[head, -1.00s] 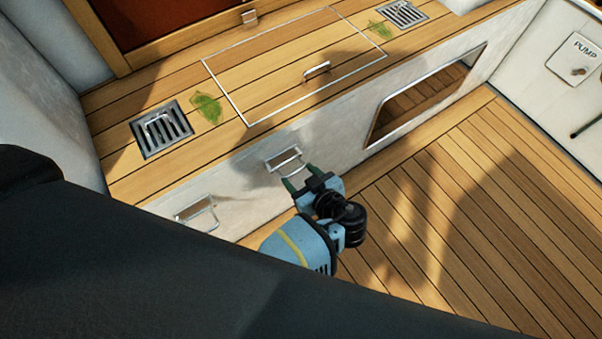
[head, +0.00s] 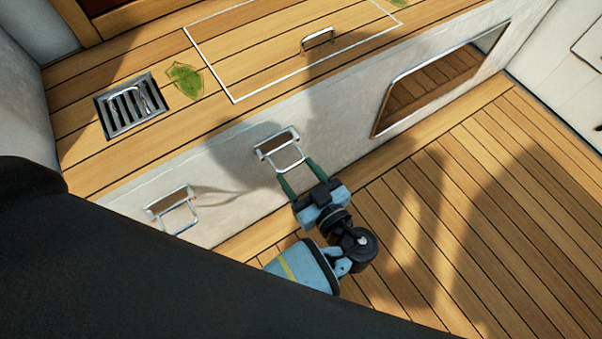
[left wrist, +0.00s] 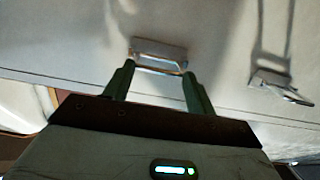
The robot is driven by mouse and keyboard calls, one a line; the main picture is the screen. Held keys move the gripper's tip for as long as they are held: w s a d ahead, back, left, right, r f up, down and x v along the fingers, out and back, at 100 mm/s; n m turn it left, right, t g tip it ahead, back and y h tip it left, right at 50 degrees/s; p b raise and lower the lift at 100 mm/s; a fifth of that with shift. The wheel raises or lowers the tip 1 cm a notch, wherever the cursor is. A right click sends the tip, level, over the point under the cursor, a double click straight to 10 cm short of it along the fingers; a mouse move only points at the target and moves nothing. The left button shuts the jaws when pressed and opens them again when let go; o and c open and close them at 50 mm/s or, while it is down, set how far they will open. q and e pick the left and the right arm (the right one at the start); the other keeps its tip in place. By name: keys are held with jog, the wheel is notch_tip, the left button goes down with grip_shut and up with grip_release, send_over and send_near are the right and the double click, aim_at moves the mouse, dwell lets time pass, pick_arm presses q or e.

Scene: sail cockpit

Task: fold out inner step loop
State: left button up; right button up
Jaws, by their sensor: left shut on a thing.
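The inner step loop (head: 289,152) is a thin metal loop on a bracket on the white vertical wall below the wooden bench. My left gripper (head: 297,171) has its green fingers at the two sides of the loop's outer end and is shut on it. The left wrist view shows the loop's bracket (left wrist: 160,48) with the bar running between my fingertips (left wrist: 158,70). The loop stands off the wall at its outer end; its exact angle is hard to tell. My right gripper is not in view.
A second, similar step loop (head: 181,214) is on the wall to the left. A grate (head: 134,106), a leaf (head: 184,80) and a hatch with a handle (head: 317,38) are on the bench. A framed opening (head: 440,78) is in the wall at right. The plank floor (head: 480,190) is clear.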

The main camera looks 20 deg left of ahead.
pick_arm(q)
jog(key=shift+w+a+f, duration=0.15)
jog(key=shift+a+f, duration=0.05)
jog(key=shift+a, duration=0.2)
jog(key=o, duration=1)
jog(key=shift+d, duration=0.15)
